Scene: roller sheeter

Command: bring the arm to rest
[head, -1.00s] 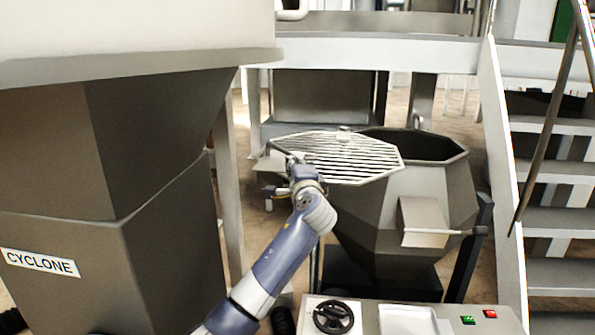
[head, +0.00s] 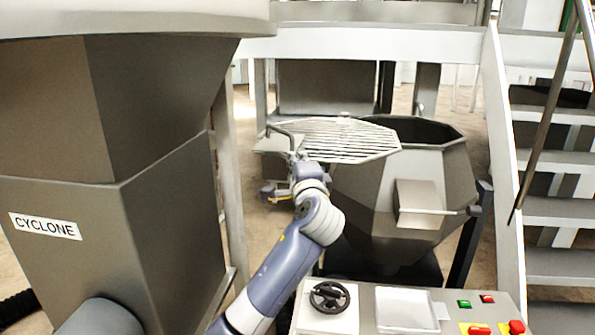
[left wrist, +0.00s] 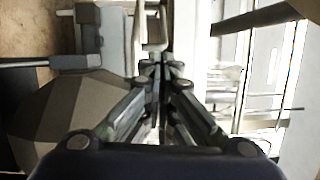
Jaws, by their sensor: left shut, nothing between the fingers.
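My left arm (head: 287,262) reaches up from the bottom of the head view. Its gripper (head: 297,158) is small there, beside the left edge of the slatted grate (head: 345,138) and near a bent bar handle (head: 284,134). I cannot tell in the head view whether it touches either. In the left wrist view the gripper (left wrist: 161,66) has its fingers together with nothing between them. The grate lies over the left part of the faceted grey hopper (head: 365,195), whose right part is open. My right gripper is not in view.
The cyclone (head: 95,190) stands close on the left. A control panel (head: 455,318) with a black handwheel (head: 329,297) and coloured buttons is at the bottom front. Stairs (head: 560,205) with a rail rise at the right. A platform (head: 385,48) crosses the back.

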